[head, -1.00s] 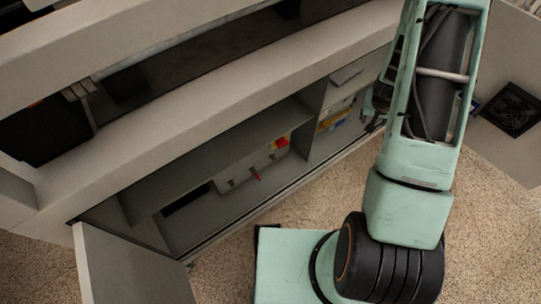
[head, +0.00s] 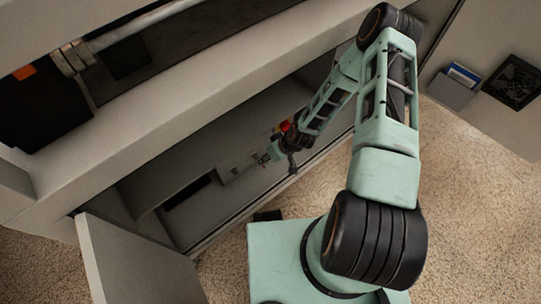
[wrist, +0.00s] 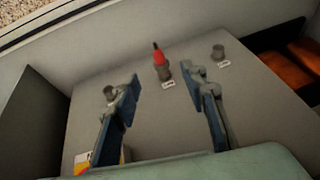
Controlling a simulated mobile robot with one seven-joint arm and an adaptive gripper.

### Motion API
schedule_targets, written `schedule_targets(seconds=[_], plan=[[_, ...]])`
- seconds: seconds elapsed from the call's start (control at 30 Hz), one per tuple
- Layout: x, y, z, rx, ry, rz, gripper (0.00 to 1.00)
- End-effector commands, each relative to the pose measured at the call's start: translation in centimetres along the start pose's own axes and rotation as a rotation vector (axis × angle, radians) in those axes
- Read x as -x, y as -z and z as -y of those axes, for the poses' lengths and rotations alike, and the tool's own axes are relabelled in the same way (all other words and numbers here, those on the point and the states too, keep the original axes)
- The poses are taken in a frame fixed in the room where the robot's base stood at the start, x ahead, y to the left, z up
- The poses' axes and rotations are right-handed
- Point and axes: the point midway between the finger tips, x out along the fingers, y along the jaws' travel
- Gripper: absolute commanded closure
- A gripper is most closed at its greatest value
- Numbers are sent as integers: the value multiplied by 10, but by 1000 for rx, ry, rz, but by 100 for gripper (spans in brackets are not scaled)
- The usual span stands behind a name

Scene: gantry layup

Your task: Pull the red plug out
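The red plug (wrist: 159,55) stands in the middle socket of a grey panel in the wrist view, with a dark tip and a small white label below it. My gripper (wrist: 164,84) is open, its two fingers apart on the left and right of the plug's line. The plug lies ahead of the fingertips, between them in the picture, and nothing is held. In the head view my gripper (head: 272,153) is inside the open cabinet close to the panel.
A grey socket sits on either side of the plug, left (wrist: 109,92) and right (wrist: 218,52), each labelled. Orange items (wrist: 290,68) lie in a dark opening at the right. In the head view, an open cabinet door (head: 135,262) stands at lower left.

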Motion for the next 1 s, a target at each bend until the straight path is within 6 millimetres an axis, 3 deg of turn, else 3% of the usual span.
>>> schedule_targets(seconds=[0.03, 0.2, 0.4, 0.8, 1.0], plan=[[-13, -1, 0, 0, 2, 0, 60], [-44, -1, 0, 0, 1, 0, 60], [-67, -1, 0, -1, 0, 1, 60], [-73, 0, -1, -1, -1, 1, 60], [-73, 0, -1, -1, -1, 1, 80]])
